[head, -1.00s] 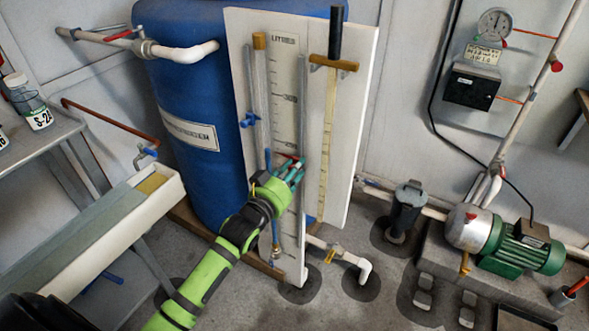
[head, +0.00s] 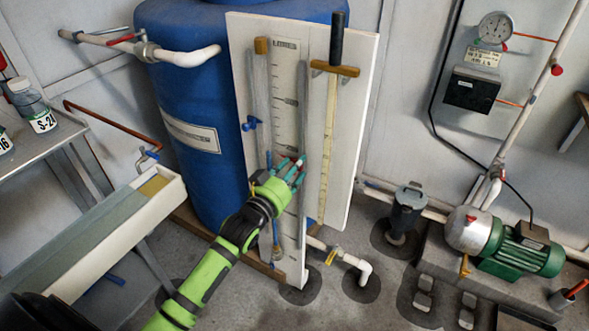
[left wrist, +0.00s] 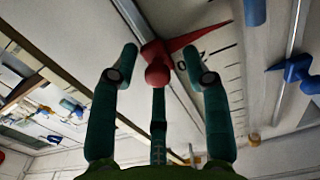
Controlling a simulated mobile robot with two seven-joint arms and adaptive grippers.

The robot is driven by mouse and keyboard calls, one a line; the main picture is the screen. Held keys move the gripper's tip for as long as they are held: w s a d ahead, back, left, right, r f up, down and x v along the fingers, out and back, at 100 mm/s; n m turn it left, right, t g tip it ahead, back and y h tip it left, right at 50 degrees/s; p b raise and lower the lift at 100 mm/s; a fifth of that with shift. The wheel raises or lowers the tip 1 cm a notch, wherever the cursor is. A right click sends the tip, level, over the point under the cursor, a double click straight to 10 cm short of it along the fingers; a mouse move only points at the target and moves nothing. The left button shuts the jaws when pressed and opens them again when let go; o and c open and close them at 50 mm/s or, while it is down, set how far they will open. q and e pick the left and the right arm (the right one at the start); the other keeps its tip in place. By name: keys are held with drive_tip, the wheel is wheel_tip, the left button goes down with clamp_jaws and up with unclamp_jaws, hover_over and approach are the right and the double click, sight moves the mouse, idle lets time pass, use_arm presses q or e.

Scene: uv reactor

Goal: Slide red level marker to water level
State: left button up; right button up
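The red level marker (head: 282,162) sits on the upright scale board (head: 289,70) in front of the blue tank. A clear sight tube (head: 262,90) stands left of the scale, with blue in its lower part (head: 268,158). My left gripper (head: 291,168) is at the marker, partly covering it in the head view. In the left wrist view, the marker (left wrist: 157,66) lies between the fingertips of my left gripper (left wrist: 160,62), its pointer aimed up and right. Small gaps show between the marker and the two side fingers. Contact with the third finger is unclear. My right gripper is not in view.
A wooden-handled dipstick (head: 335,68) stands on the board's right. The blue tank (head: 195,100) is behind. A white trough (head: 110,240) lies left of my arm. A green pump motor (head: 525,252) stands at right.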

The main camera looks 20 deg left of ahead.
use_arm(q)
drive_tip(key=shift+s+a+f, duration=0.1)
drive_tip(key=shift+a+f, duration=0.05)
drive_tip(key=shift+a, duration=0.05)
drive_tip(key=s, duration=1.2)
drive_tip(key=shift+a, duration=0.25)
drive_tip(key=shift+w, duration=0.1)
